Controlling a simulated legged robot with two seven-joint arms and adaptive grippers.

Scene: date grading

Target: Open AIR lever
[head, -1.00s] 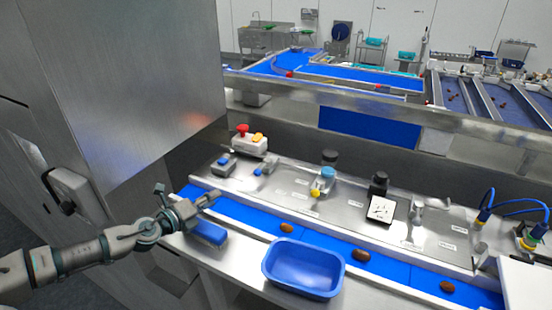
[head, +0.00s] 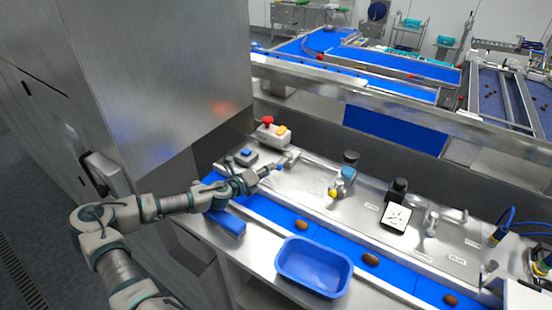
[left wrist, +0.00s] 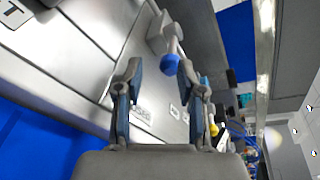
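A small metal lever with a blue tip (head: 280,166) stands on the steel panel behind the belt, joined to a grey valve body (head: 292,157). No label saying AIR is readable. In the left wrist view its blue ball end (left wrist: 170,64) sits between my fingertips, with the grey body beyond. My left gripper (head: 268,171) reaches over the belt to this lever. In the wrist view my left gripper (left wrist: 160,70) is open, with a finger on each side of the ball and gaps visible. My right gripper is not in view.
A box with a red button (head: 268,131) and a blue-button box (head: 245,156) stand near my gripper. A yellow-tipped valve (head: 335,192) stands farther right. The blue belt (head: 338,244) carries several dates. A blue tub (head: 314,268) and a blue brush (head: 226,222) lie in front.

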